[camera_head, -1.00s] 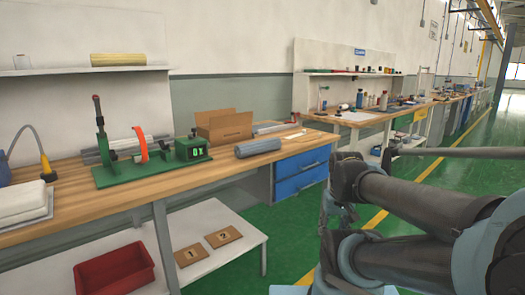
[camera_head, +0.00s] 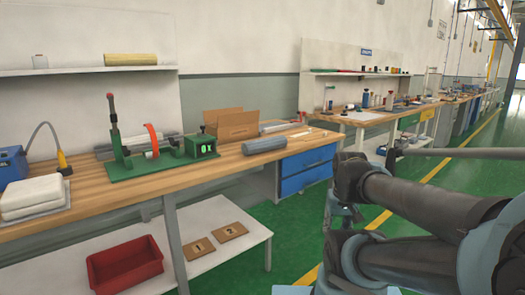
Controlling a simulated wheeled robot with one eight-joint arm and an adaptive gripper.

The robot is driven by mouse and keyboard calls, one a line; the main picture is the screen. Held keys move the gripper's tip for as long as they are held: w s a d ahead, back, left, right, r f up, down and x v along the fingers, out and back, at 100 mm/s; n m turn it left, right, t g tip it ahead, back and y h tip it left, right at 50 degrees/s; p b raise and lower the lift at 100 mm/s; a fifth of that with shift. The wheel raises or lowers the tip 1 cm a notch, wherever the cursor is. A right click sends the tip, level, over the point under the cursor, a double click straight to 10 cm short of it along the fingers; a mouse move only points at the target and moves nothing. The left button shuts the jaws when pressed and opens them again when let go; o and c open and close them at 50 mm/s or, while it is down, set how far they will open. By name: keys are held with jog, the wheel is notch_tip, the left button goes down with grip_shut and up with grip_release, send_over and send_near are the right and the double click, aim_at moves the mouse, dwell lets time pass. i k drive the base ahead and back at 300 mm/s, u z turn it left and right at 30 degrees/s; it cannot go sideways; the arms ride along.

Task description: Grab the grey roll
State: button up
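The grey roll (camera_head: 265,145) lies on its side on the wooden workbench (camera_head: 95,203), near the front edge and above the blue drawers. It is right of the green device and in front of an open cardboard box. Nothing touches it from above. My arm fills the right side of the view, over the floor and apart from the roll. I cannot make out my gripper's fingers in this view.
The green device (camera_head: 135,168) with an upright lever stands left of the roll. The cardboard box (camera_head: 230,126) is behind it. A red bin (camera_head: 125,265) sits on the lower shelf. Green floor (camera_head: 300,235) is open right of the bench.

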aim_at(254, 147)
jog(key=k, duration=1.15)
jog(key=u, duration=0.65)
jog(key=i, duration=1.65)
jog(key=z, duration=0.6)
jog(key=i, duration=0.45)
jog(key=z, duration=0.35)
